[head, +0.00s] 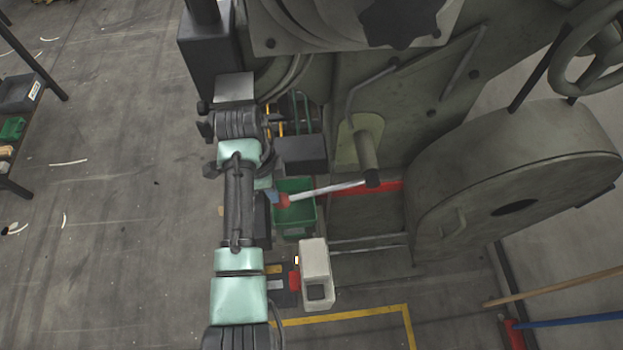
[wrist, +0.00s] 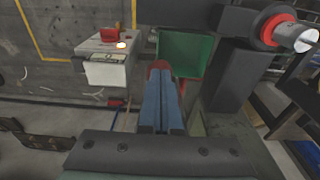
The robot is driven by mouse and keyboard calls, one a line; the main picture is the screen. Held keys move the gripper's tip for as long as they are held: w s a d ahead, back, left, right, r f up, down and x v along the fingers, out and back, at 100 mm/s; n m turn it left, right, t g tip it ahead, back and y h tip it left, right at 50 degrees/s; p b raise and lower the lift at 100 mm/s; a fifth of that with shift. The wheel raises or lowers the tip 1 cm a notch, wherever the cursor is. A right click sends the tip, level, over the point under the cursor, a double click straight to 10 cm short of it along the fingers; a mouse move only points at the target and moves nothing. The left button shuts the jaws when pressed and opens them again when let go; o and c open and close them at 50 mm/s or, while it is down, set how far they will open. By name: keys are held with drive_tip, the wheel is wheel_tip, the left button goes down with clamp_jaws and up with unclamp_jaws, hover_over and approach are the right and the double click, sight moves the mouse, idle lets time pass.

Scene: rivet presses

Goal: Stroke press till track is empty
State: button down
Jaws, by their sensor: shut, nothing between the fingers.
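The large grey-green press (head: 400,110) fills the right half of the head view. Its silver hand lever (head: 330,191) runs from a dark hub to a red knob (head: 283,201). My gripper (head: 272,197) is beside the knob, partly hidden by my arm. In the wrist view its blue fingers (wrist: 161,90) are shut together with nothing between them. The red knob (wrist: 160,65) shows just beyond the fingertips; I cannot tell whether they touch it. I cannot make out the track or any rivets in it.
A green bin (head: 300,216) sits below the lever. A pale control box (head: 315,262) with a red button and a lit lamp stands in front. Yellow floor lines (head: 350,314) run near the press. The floor at left is mostly clear, with a shelf (head: 30,130) at the edge.

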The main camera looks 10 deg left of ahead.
drive_tip(key=shift+f, duration=0.2)
drive_tip(key=a+r+p, duration=0.2)
drive_tip(key=r+p, duration=0.1)
drive_tip(key=s+a+r+p, duration=0.1)
drive_tip(key=r, duration=0.1)
drive_tip(key=shift+p, duration=0.35)
drive_tip(key=shift+w+d, duration=0.1)
idle(1.8)
